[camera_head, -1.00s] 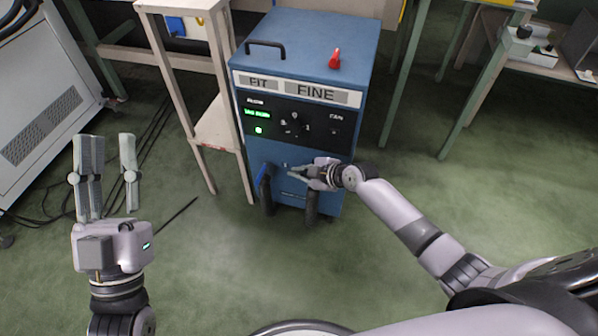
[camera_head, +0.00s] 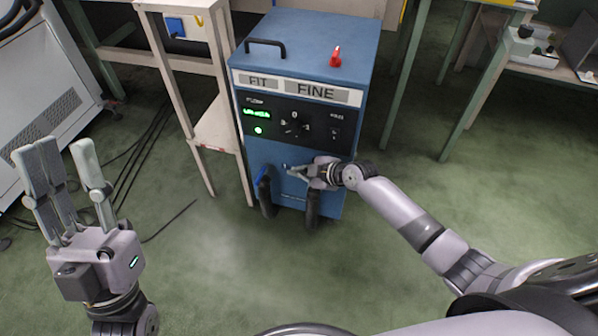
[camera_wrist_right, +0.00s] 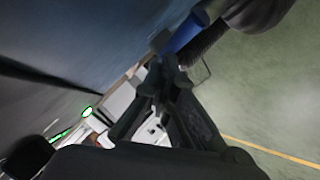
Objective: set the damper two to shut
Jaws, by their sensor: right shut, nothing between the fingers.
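The blue machine cabinet (camera_head: 292,150) stands ahead, with two dark hoses low on its front: a left hose (camera_head: 266,195) and a right hose (camera_head: 312,208). A blue lever (camera_head: 262,174) shows at the left hose; in the right wrist view a blue lever (camera_wrist_right: 184,35) lies beside a dark hose, beyond the fingertips. I cannot read any damper number or the lever's setting. My right gripper (camera_head: 289,169) is shut and empty, close to the cabinet's lower front, to the right of the left lever. My left gripper (camera_head: 62,150) is open and empty, away from the machine.
The cabinet has a control panel (camera_head: 293,127) with a green display, a red knob (camera_head: 336,56) and a black handle (camera_head: 265,46) on top. A beige table (camera_head: 186,65) stands close on its left. Cables lie on the floor at left; the floor in front is clear.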

